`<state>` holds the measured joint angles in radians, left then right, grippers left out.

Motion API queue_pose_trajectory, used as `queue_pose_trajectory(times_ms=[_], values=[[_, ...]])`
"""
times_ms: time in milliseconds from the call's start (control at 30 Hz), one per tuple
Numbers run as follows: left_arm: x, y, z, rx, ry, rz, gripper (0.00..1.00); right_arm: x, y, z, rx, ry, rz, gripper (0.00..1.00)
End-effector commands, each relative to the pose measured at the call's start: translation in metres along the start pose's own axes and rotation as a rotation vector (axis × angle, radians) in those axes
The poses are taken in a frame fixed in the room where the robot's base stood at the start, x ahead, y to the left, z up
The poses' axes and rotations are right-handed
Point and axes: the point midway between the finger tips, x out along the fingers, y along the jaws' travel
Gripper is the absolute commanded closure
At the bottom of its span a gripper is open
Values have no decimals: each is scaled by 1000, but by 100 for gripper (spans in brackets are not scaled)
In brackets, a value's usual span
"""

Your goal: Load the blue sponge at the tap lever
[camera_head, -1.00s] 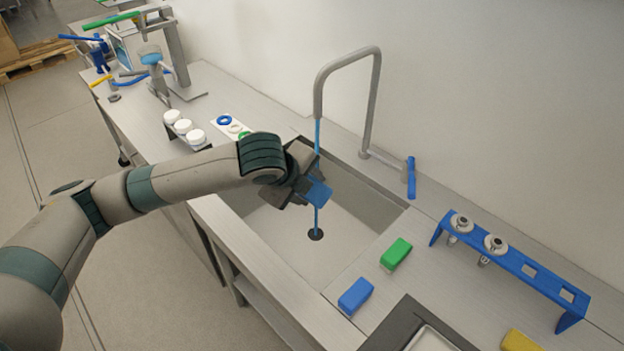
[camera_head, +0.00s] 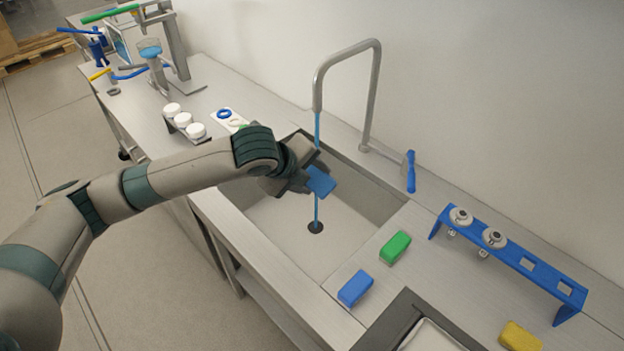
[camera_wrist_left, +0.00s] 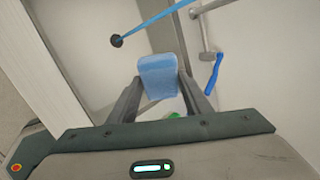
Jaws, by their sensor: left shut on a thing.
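My left gripper (camera_head: 308,181) is shut on a light blue sponge (camera_head: 321,181) above the sink basin. In the left wrist view the sponge (camera_wrist_left: 157,76) sits between the two fingers. The blue water stream (camera_head: 317,205) runs from the tap (camera_head: 318,95) to the drain. In the head view the held sponge overlaps the stream; whether they touch I cannot tell. The blue tap lever (camera_head: 410,172) stands right of the tap, apart from the gripper; it also shows in the left wrist view (camera_wrist_left: 212,74). My right gripper is not in view.
A darker blue block (camera_head: 355,288), a green block (camera_head: 395,247) and a yellow block (camera_head: 520,337) lie on the counter. A blue rack (camera_head: 515,262) with two nozzles stands near the wall. White jars (camera_head: 184,120) stand left of the sink (camera_head: 285,235).

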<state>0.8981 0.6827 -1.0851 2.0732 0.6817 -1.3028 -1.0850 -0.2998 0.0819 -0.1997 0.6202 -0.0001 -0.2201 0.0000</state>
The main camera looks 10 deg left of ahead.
Motion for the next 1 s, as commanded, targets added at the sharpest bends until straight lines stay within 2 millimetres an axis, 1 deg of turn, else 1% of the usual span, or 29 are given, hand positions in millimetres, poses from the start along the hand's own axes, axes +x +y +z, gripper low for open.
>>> queue_pose_trajectory(times_ms=[1000], values=[[58, -32, 48, 0, -1, -3, 73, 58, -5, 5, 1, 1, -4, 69]])
